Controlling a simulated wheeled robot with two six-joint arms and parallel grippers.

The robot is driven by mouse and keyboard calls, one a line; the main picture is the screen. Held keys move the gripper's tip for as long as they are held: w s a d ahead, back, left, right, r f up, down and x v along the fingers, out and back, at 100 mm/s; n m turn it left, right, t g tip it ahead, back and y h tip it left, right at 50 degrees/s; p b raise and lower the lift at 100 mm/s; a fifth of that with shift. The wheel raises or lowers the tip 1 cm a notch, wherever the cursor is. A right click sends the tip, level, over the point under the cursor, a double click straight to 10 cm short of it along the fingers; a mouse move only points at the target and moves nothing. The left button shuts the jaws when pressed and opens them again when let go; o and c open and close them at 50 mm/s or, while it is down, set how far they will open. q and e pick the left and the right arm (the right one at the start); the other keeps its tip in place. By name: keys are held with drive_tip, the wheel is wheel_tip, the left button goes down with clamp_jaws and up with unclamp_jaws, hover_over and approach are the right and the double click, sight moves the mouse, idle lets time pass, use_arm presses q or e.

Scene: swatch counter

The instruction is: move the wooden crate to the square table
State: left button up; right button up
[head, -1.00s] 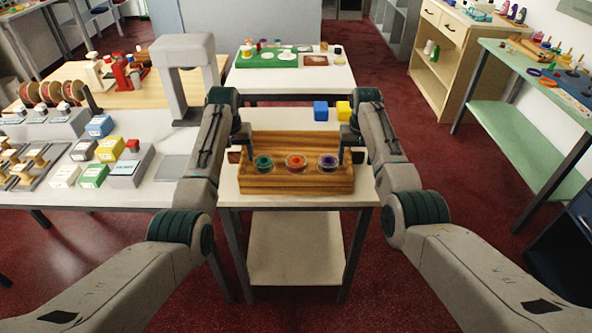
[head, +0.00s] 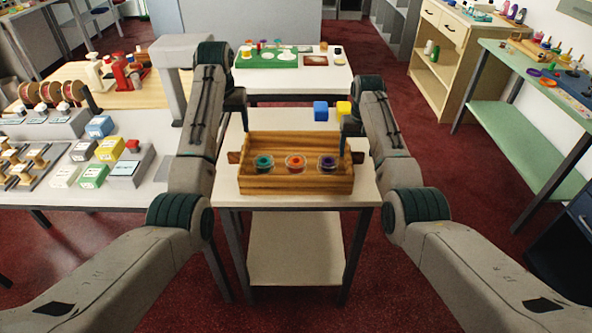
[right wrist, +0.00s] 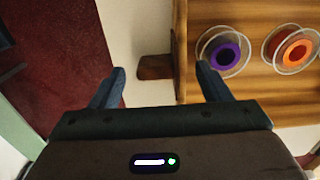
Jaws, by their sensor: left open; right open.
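The wooden crate (head: 296,184) sits level on a white-topped table (head: 228,187) with a lower shelf. My left gripper (head: 244,117) is open and empty, above and behind the crate's left end. My right gripper (head: 345,140) is open at the crate's right end. In the right wrist view, the right handle (right wrist: 155,67) lies between and just beyond the open fingertips (right wrist: 160,76), with no visible grip.
A blue cube (head: 320,111) and a yellow cube (head: 343,108) appear behind the crate. Another white table (head: 300,84) with a green tray (head: 270,59) stands beyond. A crowded counter (head: 150,185) is at left, a green table (head: 505,107) at right. Red floor lies between.

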wheel_tip(320, 180, up, 8)
drive_tip(key=shift+r, duration=0.25)
idle(0.5)
